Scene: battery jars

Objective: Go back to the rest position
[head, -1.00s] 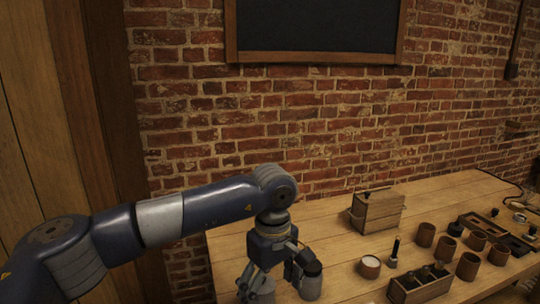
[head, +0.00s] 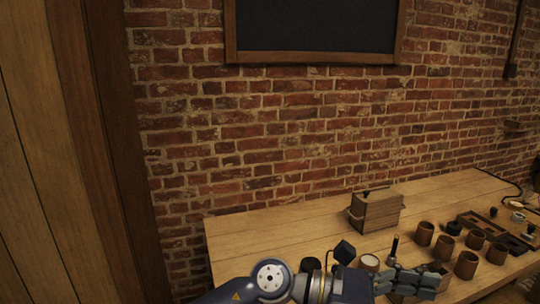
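My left arm comes in low along the bottom edge, and its gripper (head: 415,283) points to the right over the front of the wooden table (head: 270,232). The gripper's grey fingers are seen side-on, so I cannot tell whether they are open or shut. No held object is clear between them. The gripper partly covers a small wooden rack (head: 436,267). My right gripper is not in view.
A wooden box (head: 376,211) stands mid-table. A pale-filled jar (head: 369,261) and a dark upright stick (head: 393,249) are close to my gripper. Several brown cups (head: 424,233) and a dark tray (head: 483,222) stand at right. The table's back left is clear.

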